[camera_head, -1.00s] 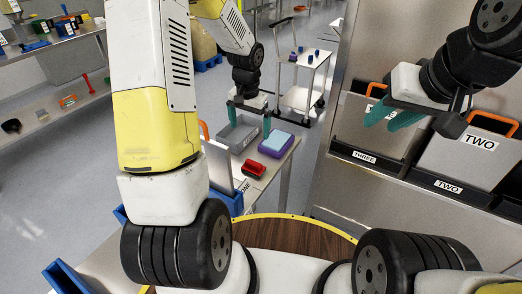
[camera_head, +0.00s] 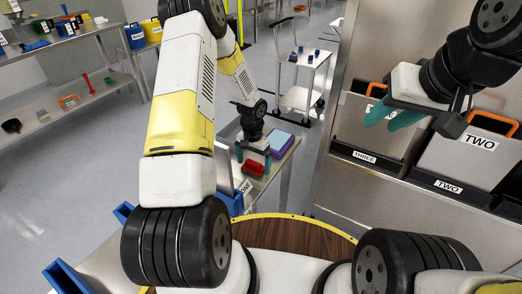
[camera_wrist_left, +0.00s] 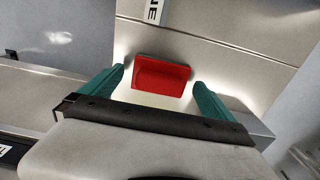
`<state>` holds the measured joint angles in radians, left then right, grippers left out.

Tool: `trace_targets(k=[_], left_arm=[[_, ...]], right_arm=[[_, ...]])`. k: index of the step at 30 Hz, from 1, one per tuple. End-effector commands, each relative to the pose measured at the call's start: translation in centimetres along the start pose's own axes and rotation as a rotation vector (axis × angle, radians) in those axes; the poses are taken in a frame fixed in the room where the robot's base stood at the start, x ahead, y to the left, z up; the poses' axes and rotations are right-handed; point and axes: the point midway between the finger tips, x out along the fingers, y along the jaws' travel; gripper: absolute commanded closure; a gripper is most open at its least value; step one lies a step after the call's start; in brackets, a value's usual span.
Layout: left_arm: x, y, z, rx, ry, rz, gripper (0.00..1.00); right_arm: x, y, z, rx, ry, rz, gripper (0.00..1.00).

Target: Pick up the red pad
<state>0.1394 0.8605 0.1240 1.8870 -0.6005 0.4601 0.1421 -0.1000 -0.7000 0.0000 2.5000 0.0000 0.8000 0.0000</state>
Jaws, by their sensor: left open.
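The red pad (camera_head: 254,169) lies on the metal table, and in the left wrist view the red pad (camera_wrist_left: 161,75) sits between and a little beyond the fingertips. My left gripper (camera_head: 254,158) is open above it, with its green fingers spread to either side of the pad; it also shows in the left wrist view (camera_wrist_left: 160,80). Nothing is between the fingers' inner faces that they touch. My right gripper (camera_head: 392,120) is at the right, in front of the grey bins, with green fingers; their gap is hard to make out.
A purple box with a light blue top (camera_head: 278,142) stands just behind the red pad. A blue bin (camera_head: 232,203) is at the table's near end. Grey bins with orange handles (camera_head: 468,152) line the right side. A metal cart (camera_head: 302,85) stands further back.

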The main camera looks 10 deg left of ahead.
Motion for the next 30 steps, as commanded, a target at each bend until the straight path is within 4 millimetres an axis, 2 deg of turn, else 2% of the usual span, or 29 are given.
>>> trace_targets(k=[8,15,18,26,30], left_arm=[[0.3,0.0,0.0,0.0,0.001,-0.001,0.0],[0.3,0.0,0.0,0.0,0.001,-0.001,0.47],[0.3,0.0,0.0,0.0,0.001,-0.001,0.63],[-0.1,-0.1,-0.1,-0.001,0.002,-0.001,0.64],[-2.0,-0.1,-0.1,-0.002,0.005,-0.002,0.64]], right_arm=[[0.0,0.0,0.0,0.0,0.0,0.0,0.66],[0.0,0.0,0.0,0.0,0.0,0.0,0.66],[0.0,0.0,0.0,0.0,0.0,0.0,0.66],[0.0,0.0,0.0,0.0,0.0,0.0,0.66],[0.0,0.0,0.0,0.0,0.0,0.0,0.66]])
